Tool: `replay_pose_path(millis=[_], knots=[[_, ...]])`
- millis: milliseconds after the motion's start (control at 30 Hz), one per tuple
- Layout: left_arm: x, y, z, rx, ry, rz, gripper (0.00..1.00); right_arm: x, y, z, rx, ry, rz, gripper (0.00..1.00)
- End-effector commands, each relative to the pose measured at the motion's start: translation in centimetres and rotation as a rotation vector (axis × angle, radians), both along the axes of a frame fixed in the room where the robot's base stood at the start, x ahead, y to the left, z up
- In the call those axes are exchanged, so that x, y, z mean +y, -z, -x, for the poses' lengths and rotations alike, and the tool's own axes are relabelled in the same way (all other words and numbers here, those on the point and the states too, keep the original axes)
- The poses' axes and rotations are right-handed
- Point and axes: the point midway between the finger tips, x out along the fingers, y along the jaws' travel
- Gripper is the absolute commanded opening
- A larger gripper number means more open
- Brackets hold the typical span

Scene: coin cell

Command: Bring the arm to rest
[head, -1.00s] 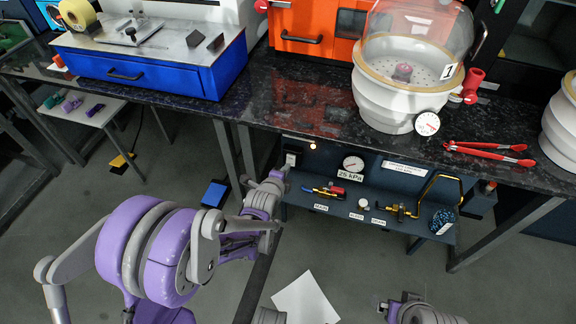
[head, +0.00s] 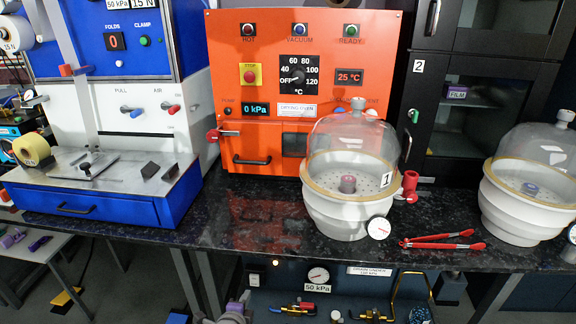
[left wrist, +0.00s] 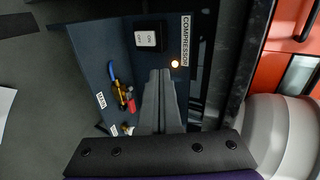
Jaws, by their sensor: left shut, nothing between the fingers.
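My left gripper (head: 243,298) shows at the bottom edge of the head view, in front of the dark panel under the counter. Most of its arm is below the picture. In the left wrist view its fingers (left wrist: 160,76) are together and empty, pointing at the compressor panel (left wrist: 145,65) below the white switch. I cannot tell from these views whether the fingertips touch the panel. My right gripper is not in view.
The black counter (head: 265,225) holds the blue press (head: 95,205), the orange oven (head: 270,100), a domed white vessel (head: 345,215), red tongs (head: 440,240) and another domed vessel (head: 520,215). Under the counter, a shelf holds valves (head: 300,306) and a gauge (head: 318,275).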

Motion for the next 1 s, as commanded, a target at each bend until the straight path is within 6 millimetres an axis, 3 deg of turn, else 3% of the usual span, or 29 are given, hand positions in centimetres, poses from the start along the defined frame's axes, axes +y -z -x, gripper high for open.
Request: replay_pose_path(millis=[167, 400, 700, 933, 1000], knots=[[0.3, -1.7, 3.4, 0.101, -0.117, 0.18, 0.0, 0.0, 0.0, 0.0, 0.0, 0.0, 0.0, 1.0], [0.9, -3.8, 12.6, 0.325, -0.47, 0.571, 0.0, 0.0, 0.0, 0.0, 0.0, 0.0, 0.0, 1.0], [1.4, -4.0, 23.5, 0.494, -0.928, 0.895, 0.0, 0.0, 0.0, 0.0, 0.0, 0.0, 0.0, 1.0], [1.6, -3.4, 29.7, 0.548, -1.213, 1.037, 0.0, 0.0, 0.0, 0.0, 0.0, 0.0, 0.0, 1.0], [1.6, -6.0, 29.6, 0.541, -1.208, 1.043, 0.0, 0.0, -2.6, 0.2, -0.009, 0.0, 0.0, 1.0]])
